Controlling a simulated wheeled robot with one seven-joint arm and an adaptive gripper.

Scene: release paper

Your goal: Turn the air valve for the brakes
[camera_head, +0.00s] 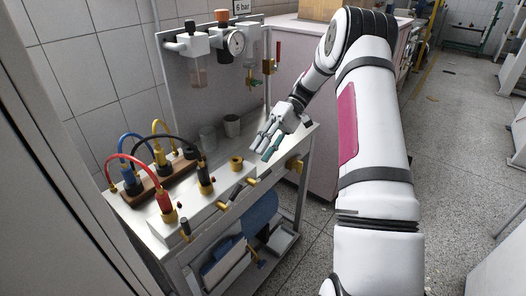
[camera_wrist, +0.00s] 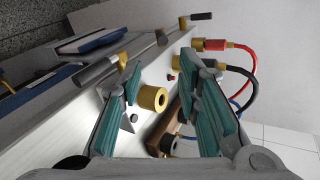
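My gripper (camera_head: 266,147) is above the right part of the metal bench. In the wrist view my gripper (camera_wrist: 165,76) is open, with teal pads wide apart and nothing held. A brass valve with a red handle (camera_head: 270,64) is on the back panel's right edge, above and away from my gripper. Lever valves with dark grips (camera_head: 223,206) line the bench's front edge; one grip (camera_wrist: 97,75) shows beside the left finger, another (camera_wrist: 201,16) farther off. I cannot tell which valve serves the brakes. A brass ring fitting (camera_wrist: 153,97) shows between the fingers.
Red, black, blue and yellow hoses (camera_head: 140,160) arch over the bench's left side. Grey cups (camera_head: 232,125) stand behind. Floor (camera_head: 455,140) on the right is largely clear.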

